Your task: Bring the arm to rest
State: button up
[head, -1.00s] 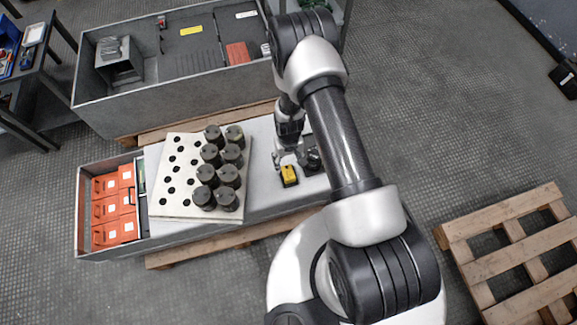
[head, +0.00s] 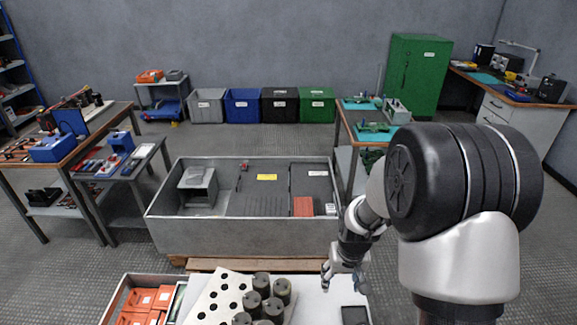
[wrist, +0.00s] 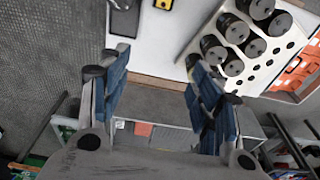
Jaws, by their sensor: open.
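My gripper (head: 343,281) is open and empty, hanging above the far right part of the white work surface (head: 322,300) in the head view. My arm is bent, with a large dark joint filling the right side of that view. In the wrist view the two blue-padded fingers of my gripper (wrist: 155,66) stand wide apart with nothing between them.
A perforated board (head: 208,301) holds several dark capacitors (head: 262,281), left of my gripper. A tray of orange boxes (head: 143,299) is farther left. A grey metal tub (head: 240,233) stands behind the work surface. Tables flank it, and bins (head: 242,106) line the back wall.

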jog(key=s+r+t, duration=0.1)
jog(key=s+r, duration=0.4)
jog(key=r, duration=0.4)
jog(key=s+r+t, duration=0.1)
jog(key=s+r, duration=0.4)
jog(key=r, duration=0.4)
jog(key=s+r, duration=0.3)
jog(key=s, duration=0.4)
jog(key=s+r+t, duration=0.1)
jog(key=s+r, duration=0.2)
jog(key=s, duration=0.4)
jog(key=shift+r, duration=0.25)
